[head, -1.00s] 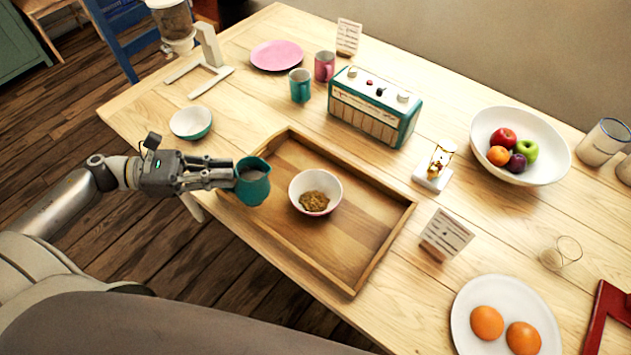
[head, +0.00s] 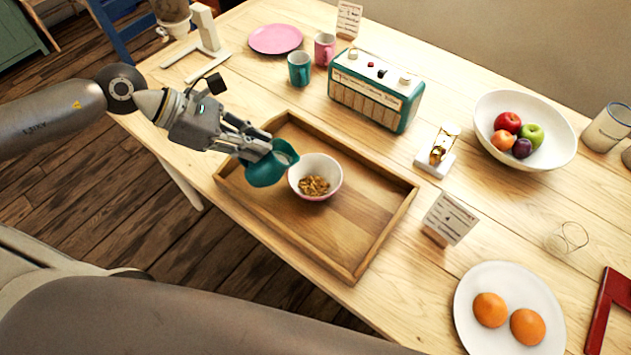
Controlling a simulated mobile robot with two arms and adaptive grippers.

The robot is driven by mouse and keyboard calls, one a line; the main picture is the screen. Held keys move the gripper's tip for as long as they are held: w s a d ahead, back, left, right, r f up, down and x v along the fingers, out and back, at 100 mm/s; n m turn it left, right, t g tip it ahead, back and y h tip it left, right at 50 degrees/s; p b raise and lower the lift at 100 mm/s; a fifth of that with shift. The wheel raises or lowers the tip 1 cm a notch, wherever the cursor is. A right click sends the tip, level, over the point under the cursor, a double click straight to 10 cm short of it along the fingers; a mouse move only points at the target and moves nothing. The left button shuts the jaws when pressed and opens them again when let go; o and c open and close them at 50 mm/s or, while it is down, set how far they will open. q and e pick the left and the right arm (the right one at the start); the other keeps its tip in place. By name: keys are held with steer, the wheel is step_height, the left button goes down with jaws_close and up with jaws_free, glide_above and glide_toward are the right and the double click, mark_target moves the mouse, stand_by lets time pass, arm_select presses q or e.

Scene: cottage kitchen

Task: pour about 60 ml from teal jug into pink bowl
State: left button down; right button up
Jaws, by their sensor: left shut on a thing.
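My left gripper (head: 262,150) is shut on the teal jug (head: 266,172). The jug is held above the left part of the wooden tray, tilted to the right with its mouth toward the pink bowl (head: 331,190). The pale contents show at the jug's mouth; I cannot make out a stream. The pink bowl is white inside, pink outside, stands upright in the tray and holds brown flakes (head: 314,186). The jug's rim is close to the bowl's left rim; I cannot tell whether they touch. My right gripper is not in view.
The wooden tray (head: 352,263) has bare room in front of and right of the bowl. A teal radio (head: 375,88), mugs (head: 300,69), an hourglass (head: 439,150), a card (head: 450,217), a fruit bowl (head: 545,165) and a plate of oranges (head: 506,344) stand around it.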

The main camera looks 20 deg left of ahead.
arm_select(q)
steer(key=shift+w+d+r+p, duration=0.15)
steer(key=shift+r+p, duration=0.35)
steer(key=shift+p, duration=0.5)
steer(key=shift+d+y+p, duration=0.15)
steer(key=shift+y+p, duration=0.15)
steer(key=shift+y, duration=0.1)
steer(key=shift+f, duration=0.3)
steer(key=shift+d+f+g+p, duration=0.15)
steer(key=shift+g+p, duration=0.15)
steer(key=shift+p, duration=0.2)
steer(key=shift+w+d+y+p, duration=0.15)
steer(key=shift+d+y+p, duration=0.1)
steer(key=shift+y+p, duration=0.7)
steer(key=shift+w+d+g+p, duration=0.1)
steer(key=shift+d+g+p, duration=0.15)
steer(key=shift+p, duration=1)
steer(key=shift+y+p, duration=0.35)
steer(key=shift+p, duration=0.1)
